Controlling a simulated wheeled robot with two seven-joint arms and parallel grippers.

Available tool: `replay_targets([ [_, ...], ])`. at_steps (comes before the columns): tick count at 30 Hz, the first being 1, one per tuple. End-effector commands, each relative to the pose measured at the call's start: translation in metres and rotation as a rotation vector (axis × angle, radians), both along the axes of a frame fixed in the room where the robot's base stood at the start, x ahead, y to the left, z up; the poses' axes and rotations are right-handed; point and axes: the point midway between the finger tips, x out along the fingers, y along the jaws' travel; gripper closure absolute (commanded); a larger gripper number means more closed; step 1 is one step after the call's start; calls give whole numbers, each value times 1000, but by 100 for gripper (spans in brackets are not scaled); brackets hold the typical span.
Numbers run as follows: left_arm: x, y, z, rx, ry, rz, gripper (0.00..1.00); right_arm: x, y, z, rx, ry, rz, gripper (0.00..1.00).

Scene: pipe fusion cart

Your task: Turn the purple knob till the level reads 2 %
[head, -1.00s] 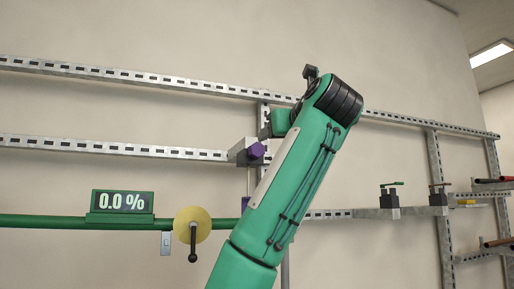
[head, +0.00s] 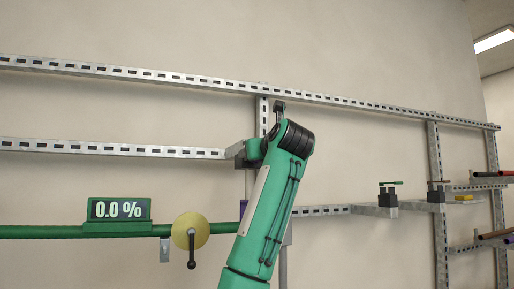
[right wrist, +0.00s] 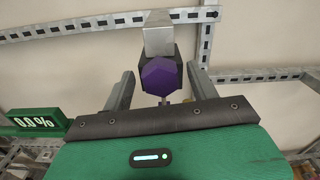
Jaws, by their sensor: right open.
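The purple knob (right wrist: 160,77) is a faceted piece on a dark mount in the right wrist view. My right gripper (right wrist: 160,70) is open, with one finger on each side of the knob and gaps visible between. In the head view the end of my right arm covers the knob; part of its grey mount (head: 236,151) shows. The level display (head: 119,209) reads 0.0 %; it also shows at the left of the right wrist view (right wrist: 35,121). My left gripper is not in view.
A yellow disc (head: 190,231) with a black crank handle stands on the green pipe (head: 45,232) left of my arm. Slotted metal rails (head: 110,148) run along the wall. Small clamps (head: 388,197) stand on a rail at the right.

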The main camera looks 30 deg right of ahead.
Motion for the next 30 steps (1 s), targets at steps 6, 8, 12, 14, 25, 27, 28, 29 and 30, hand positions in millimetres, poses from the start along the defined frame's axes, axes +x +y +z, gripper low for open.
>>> replay_targets([
  [6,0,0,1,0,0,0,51,1,0,0,0,0,0,40],
  [8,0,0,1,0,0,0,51,1,0,0,0,0,0,40],
  [12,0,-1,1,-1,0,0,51,1,0,0,0,0,0,64],
  [14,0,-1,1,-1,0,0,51,1,0,0,0,0,0,76],
  [25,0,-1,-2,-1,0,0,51,1,0,-1,-34,8,1,85],
  [27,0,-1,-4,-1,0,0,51,2,0,-1,-60,16,1,85],
  [28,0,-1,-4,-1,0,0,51,2,0,-2,-76,19,1,85],
  [29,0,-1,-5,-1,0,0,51,2,1,-2,-91,23,1,85],
  [30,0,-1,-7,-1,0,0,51,2,1,-2,-114,29,1,85],
])
